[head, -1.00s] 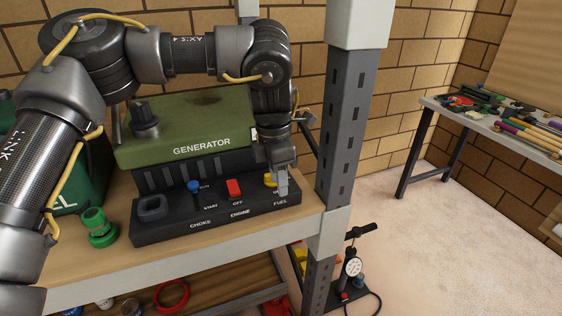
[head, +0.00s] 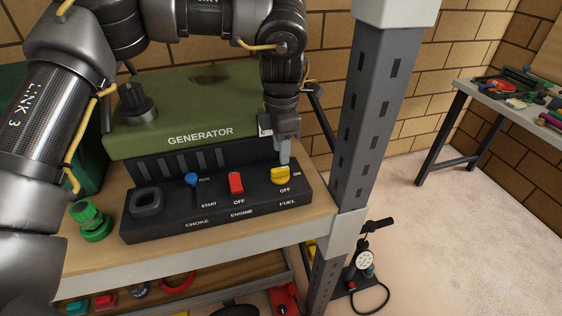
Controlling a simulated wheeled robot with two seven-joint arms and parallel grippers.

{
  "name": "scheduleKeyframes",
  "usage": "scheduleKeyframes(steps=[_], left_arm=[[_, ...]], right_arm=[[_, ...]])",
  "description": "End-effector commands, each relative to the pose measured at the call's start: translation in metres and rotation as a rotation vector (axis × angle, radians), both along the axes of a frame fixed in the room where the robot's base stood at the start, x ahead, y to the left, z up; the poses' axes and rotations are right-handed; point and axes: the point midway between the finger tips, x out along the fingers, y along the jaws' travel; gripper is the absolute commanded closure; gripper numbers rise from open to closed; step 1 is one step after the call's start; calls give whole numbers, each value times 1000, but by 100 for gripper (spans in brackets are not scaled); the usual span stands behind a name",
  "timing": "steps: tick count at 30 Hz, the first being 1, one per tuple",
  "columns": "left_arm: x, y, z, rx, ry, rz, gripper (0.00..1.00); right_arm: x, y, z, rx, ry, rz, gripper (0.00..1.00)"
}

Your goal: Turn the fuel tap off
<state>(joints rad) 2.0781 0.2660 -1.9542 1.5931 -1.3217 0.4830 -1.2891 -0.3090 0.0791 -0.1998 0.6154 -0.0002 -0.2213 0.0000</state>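The yellow fuel tap (head: 280,176) is at the right end of the black control panel (head: 215,216) on the green generator (head: 190,110). ON is printed to its right and OFF below it, above the word FUEL. Its handle looks set crosswise, with one end towards ON, but I cannot tell its exact angle. My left gripper (head: 284,158) points down just above and behind the tap, apparently apart from it. Its fingers overlap in this view, so their gap is hidden. My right gripper is not in view.
The red engine switch (head: 236,184) and blue choke lever (head: 192,181) are left of the tap. A grey shelf post (head: 378,125) stands close on the right. A green fitting (head: 91,222) is at the panel's left. A pump (head: 362,262) stands on the floor.

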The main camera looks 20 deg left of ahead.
Motion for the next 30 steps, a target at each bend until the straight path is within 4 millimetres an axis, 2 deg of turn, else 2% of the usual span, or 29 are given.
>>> scheduleKeyframes(steps=[3,9,21,30], left_arm=[[-1,2,-21,1,3,2,65],[-1,2,-46,1,2,4,65],[0,3,-54,1,-1,5,65],[-1,3,-54,1,-1,5,100]], right_arm=[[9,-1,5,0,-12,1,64],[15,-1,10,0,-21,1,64],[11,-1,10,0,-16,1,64],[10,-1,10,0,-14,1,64]])
